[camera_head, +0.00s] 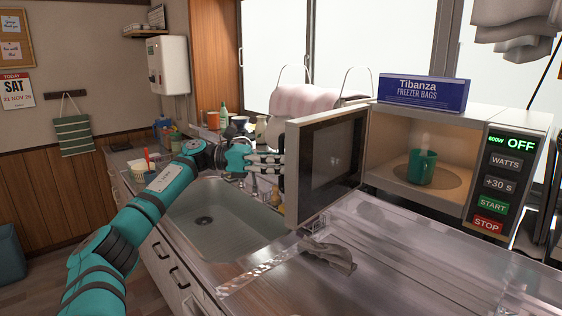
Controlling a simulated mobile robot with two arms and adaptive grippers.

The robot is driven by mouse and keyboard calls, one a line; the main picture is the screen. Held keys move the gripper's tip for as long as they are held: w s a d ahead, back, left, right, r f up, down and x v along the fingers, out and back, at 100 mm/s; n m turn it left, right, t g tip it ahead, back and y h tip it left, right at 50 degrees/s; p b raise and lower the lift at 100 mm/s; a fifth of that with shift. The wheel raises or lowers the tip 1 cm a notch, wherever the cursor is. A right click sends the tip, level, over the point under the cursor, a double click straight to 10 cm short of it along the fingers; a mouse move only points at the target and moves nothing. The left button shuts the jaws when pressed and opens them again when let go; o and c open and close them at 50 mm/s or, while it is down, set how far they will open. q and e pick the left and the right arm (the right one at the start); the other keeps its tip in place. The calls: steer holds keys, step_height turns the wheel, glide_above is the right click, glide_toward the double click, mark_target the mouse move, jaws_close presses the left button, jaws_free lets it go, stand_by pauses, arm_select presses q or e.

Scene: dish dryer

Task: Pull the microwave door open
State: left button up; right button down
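The microwave (483,117) stands on the counter at the right. Its door (292,178) is swung open toward the left, with its dark window facing the cavity. A green mug (422,167) with steam above it sits inside. My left gripper (278,162) is at the outer side of the door, near its free edge. Its grey fingers point right toward the door; whether they touch it or are spread is hard to see. The door handle is hidden. My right gripper is not in view.
A blue freezer bags box (422,93) lies on top of the microwave. A sink (225,216) lies below my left arm. The clear surface (420,262) before the microwave is mostly free.

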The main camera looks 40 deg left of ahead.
arm_select(q)
steer(key=v, duration=1.2)
stand_by(0.5)
